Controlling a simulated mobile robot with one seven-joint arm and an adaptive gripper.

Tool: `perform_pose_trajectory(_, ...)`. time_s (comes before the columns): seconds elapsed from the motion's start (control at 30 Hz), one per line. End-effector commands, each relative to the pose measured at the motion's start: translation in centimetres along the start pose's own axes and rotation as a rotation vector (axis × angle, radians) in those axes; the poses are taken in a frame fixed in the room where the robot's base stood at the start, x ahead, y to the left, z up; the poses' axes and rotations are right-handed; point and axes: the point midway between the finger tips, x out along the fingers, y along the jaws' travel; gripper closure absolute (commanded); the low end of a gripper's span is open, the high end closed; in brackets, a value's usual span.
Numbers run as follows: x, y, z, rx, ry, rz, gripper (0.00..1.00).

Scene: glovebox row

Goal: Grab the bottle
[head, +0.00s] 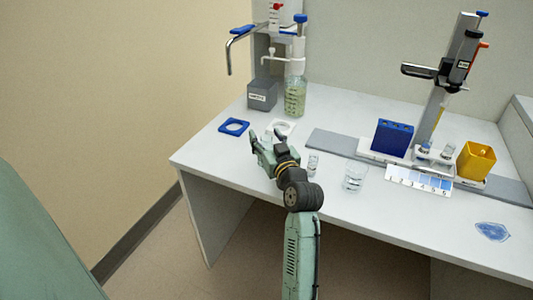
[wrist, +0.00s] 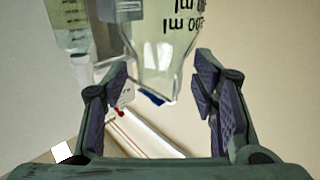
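A clear bottle with greenish contents (head: 295,98) stands at the back of the bench under a blue-topped dispenser. My gripper (head: 265,141) is over the bench, in front of this bottle and short of it. In the wrist view my gripper (wrist: 160,100) has its two dark finger pads wide apart, with nothing held between them. A clear vessel with upside-down ml markings (wrist: 170,50) shows beyond the fingers at the top centre, tapering downward. A vessel with greenish contents (wrist: 70,15) is at the upper left. I cannot tell which of these is the head view's bottle.
A grey box (head: 262,95) stands left of the bottle. A blue ring (head: 233,127) and a white ring (head: 281,127) lie near my gripper. A small vial (head: 313,164) and a clear beaker (head: 355,177) stand to its right. A blue rack (head: 392,138) and yellow container (head: 476,160) are farther right.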

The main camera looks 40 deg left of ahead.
Motion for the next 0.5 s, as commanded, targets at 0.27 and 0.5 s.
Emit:
perform_pose_trajectory(0.27, -0.03, 0.01, 0.0, 0.0, 0.0, 0.0, 0.66)
perform_pose_trajectory(0.5, -0.04, 0.01, 0.0, 0.0, 0.0, 0.0, 0.82)
